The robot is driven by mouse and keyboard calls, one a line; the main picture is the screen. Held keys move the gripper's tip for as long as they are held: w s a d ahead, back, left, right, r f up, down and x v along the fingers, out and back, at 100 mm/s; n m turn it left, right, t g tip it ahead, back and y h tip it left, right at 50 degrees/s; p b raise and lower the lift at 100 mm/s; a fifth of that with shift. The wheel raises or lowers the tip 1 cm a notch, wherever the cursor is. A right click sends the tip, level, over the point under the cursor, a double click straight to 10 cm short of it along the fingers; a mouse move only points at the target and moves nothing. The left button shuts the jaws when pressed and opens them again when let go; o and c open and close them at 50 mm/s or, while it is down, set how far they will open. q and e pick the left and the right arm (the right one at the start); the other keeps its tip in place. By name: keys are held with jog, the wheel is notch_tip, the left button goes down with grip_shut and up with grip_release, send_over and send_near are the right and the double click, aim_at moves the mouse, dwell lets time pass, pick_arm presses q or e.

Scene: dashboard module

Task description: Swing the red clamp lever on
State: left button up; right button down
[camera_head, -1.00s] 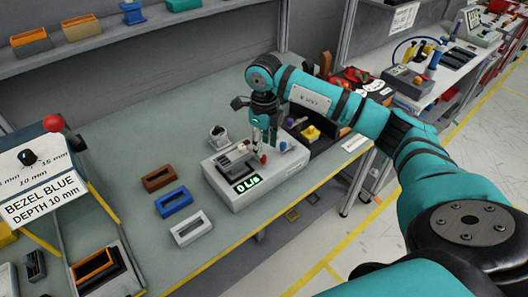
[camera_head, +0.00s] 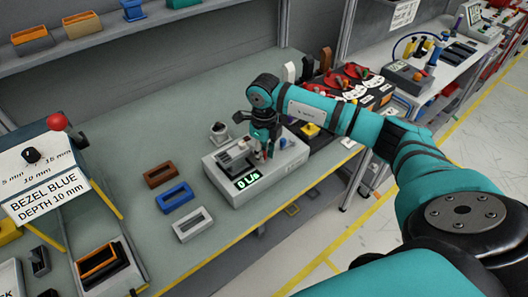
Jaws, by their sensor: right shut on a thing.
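The grey test fixture (camera_head: 252,189) stands on the bench, with a lit green display (camera_head: 248,180) at its front reading about "0 L/s". A dark clamped part (camera_head: 236,160) sits on its top left. My right gripper (camera_head: 263,149) points down over the middle of the fixture and is shut on the red clamp lever (camera_head: 257,155). Only a small red bit of the lever shows; the fingers hide the rest, so its exact angle cannot be told. A blue part (camera_head: 283,143) sits on the fixture to the right. My left gripper is not in view.
Brown (camera_head: 160,174), blue (camera_head: 174,197) and grey (camera_head: 192,224) bezels lie left of the fixture. A yellow-topped item (camera_head: 310,130) is close on the right. A "BEZEL BLUE DEPTH 10 mm" sign (camera_head: 45,196) stands at left.

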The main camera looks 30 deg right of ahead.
jog(key=shift+w+d+f+n+b, duration=0.15)
jog(key=shift+d+n+b, duration=0.2)
jog(key=shift+n+b, duration=0.55)
jog(key=d+n+b, duration=0.1)
jog(key=n+b, duration=0.2)
jog(key=b, duration=0.2)
jog(key=shift+w+d+n, duration=0.35)
jog(key=shift+n, duration=0.05)
jog(key=n+b, duration=0.2)
jog(key=shift+w+d+n, duration=0.35)
jog(key=shift+d+n, duration=0.05)
jog(key=n, duration=0.1)
jog(key=w+n+b, duration=0.1)
jog(key=n, duration=0.1)
jog(key=d+n+b, duration=0.1)
jog(key=shift+w, duration=0.35)
jog(key=shift+w+r+n+b, duration=0.15)
jog(key=shift+w+n+b, duration=0.25)
jog(key=shift+n, duration=0.95)
jog(key=shift+w+r+n+b, duration=0.15)
jog(key=shift+w+n, duration=0.4)
jog(key=shift+n, duration=0.8)
jog(key=shift+d, duration=0.1)
jog(key=c, duration=1.2)
grip_release()
jog(key=shift+f, duration=0.1)
